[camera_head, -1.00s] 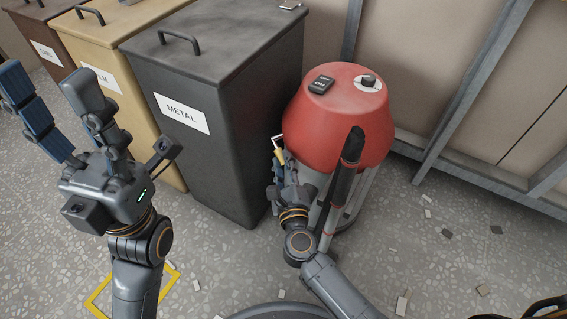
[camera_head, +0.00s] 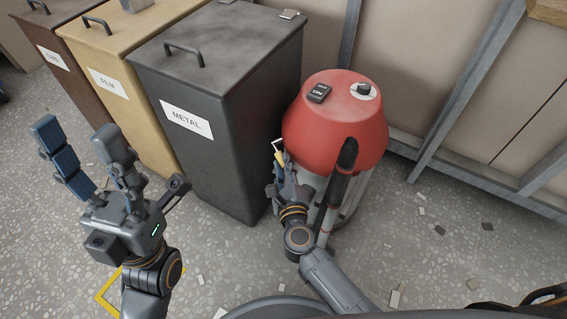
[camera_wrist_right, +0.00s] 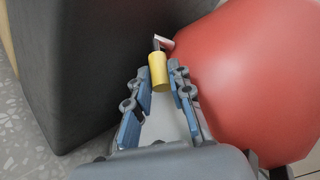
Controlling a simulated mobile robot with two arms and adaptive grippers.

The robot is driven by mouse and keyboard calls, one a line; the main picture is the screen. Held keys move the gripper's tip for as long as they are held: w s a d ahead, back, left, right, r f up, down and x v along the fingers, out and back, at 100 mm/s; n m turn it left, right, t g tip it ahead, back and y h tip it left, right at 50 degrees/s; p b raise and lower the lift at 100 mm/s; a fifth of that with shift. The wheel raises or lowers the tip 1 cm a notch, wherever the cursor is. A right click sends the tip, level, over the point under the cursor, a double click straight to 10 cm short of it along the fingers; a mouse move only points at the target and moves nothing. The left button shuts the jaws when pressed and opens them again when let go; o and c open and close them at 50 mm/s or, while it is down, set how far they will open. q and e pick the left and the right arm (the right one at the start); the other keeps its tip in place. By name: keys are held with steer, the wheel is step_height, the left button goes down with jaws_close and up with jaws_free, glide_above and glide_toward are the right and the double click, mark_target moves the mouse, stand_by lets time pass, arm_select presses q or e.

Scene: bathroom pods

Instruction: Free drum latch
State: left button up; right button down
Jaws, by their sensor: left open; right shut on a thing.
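The drum (camera_head: 335,125) is a red-topped vacuum-like canister with a pale, see-through lower body, right of the dark bin in the head view.
A dark bin labelled METAL (camera_head: 215,110) stands close to the drum's left. A tan bin (camera_head: 120,80) and a brown bin are further left. A black and red tube (camera_head: 340,180) rises in front of the drum. Small scraps lie on the speckled floor at right.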

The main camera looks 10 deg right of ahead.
steer(key=c, duration=1.5)
jaws_free()
steer(key=shift+o, duration=0.2)
steer(key=s+r, duration=0.1)
steer(key=s, duration=1.1)
steer(key=shift+d, duration=0.2)
